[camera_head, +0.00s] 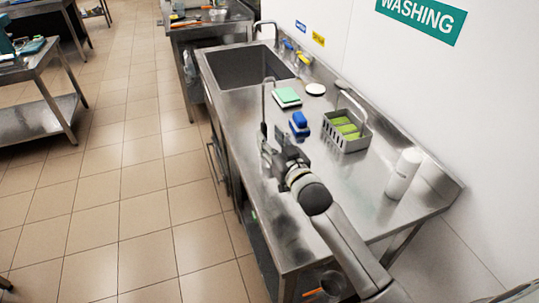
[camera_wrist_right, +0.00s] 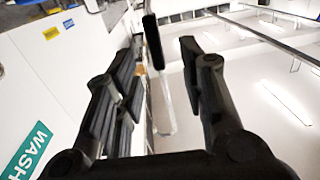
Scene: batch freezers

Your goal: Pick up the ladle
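My right gripper (camera_head: 268,147) is above the front part of the steel sink counter. In the right wrist view its two dark fingers (camera_wrist_right: 163,50) stand apart, with a gap between them. A slim piece with a black section and a pale metal section (camera_wrist_right: 165,110), seemingly the ladle, shows in this gap, nearer the left finger. I cannot tell whether a finger touches it. In the head view a thin metal rod with a hooked top (camera_head: 265,97), seemingly the ladle's handle, rises upright at the fingertips. The ladle's bowl is not clearly visible. My left gripper is not in view.
On the counter (camera_head: 235,115) are a green-topped sponge (camera_head: 286,97), a blue item (camera_head: 299,124), a grey basket (camera_head: 347,138) and a white bottle (camera_head: 402,173). The sink basin (camera_head: 240,68) lies behind.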

